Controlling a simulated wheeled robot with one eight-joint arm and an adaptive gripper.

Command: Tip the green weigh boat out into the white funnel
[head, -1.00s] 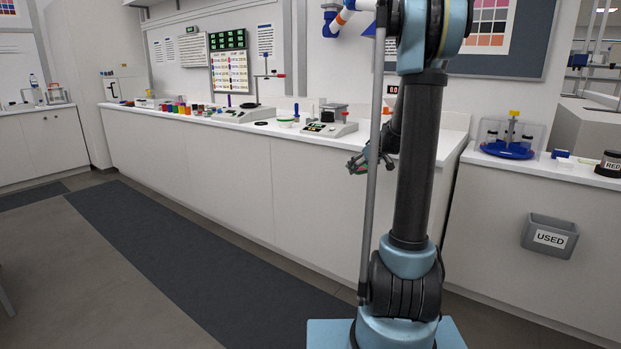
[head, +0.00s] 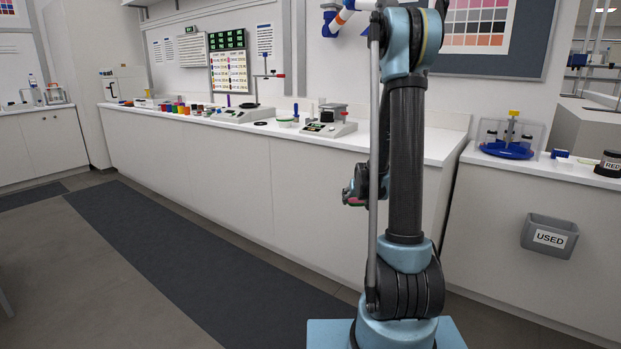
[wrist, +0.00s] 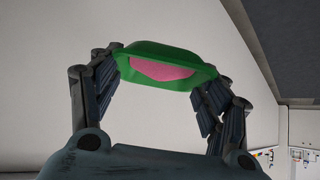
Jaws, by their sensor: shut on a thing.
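The green weigh boat (wrist: 160,50) is between the fingertips of my gripper (wrist: 165,70) in the wrist view, with pink powder (wrist: 160,70) in it. The fingers are shut on the boat's two ends, and it looks roughly upright. I cannot pick out the white funnel for certain in either view.
A long white counter (head: 230,150) carries several colored jars and balances (head: 330,124). On the right counter stand a blue-based stand (head: 508,150) and a black jar marked RED (head: 609,164). A grey USED bin (head: 549,237) hangs on its front.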

